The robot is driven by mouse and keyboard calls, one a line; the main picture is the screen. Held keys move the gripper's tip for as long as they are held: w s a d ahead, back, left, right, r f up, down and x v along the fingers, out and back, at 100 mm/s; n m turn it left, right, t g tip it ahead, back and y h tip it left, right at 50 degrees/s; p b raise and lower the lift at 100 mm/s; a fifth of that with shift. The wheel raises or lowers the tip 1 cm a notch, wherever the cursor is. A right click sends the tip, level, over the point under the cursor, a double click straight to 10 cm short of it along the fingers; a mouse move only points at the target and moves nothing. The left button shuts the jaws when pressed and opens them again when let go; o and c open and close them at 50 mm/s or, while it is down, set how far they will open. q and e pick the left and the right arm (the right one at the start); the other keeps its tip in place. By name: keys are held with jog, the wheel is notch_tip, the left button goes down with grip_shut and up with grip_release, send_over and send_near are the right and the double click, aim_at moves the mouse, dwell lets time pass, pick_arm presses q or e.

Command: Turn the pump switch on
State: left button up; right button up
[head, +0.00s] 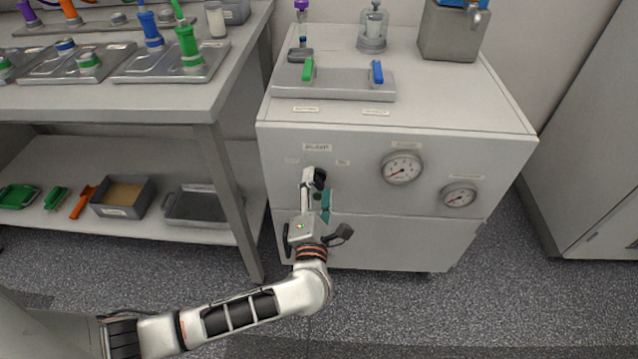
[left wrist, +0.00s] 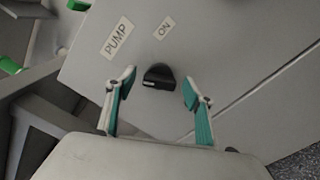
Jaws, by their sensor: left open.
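The pump switch is a black knob (left wrist: 158,75) on the cabinet's front panel, under a "PUMP" label (left wrist: 117,37). An "ON" label (left wrist: 164,27) sits to one side of it. A pale mark shows on the knob's lower-left edge in the left wrist view, on the side away from "ON". In the head view the knob (head: 320,177) is partly covered by my left gripper (head: 317,192). My left gripper (left wrist: 158,82) is open, with its teal-padded fingertips on either side of the knob. Gaps show between both fingertips and the knob. My right gripper is out of view.
Two round gauges (head: 402,167) (head: 459,195) are on the cabinet front to the right. A tray with green and blue handles (head: 335,84) sits on the cabinet top. A workbench (head: 190,103) stands close on the left. Open floor lies in front.

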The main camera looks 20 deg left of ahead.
pick_arm(q)
jog(key=shift+w+a, duration=0.2)
jog(key=shift+w, duration=0.45)
jog(key=c, duration=1.1)
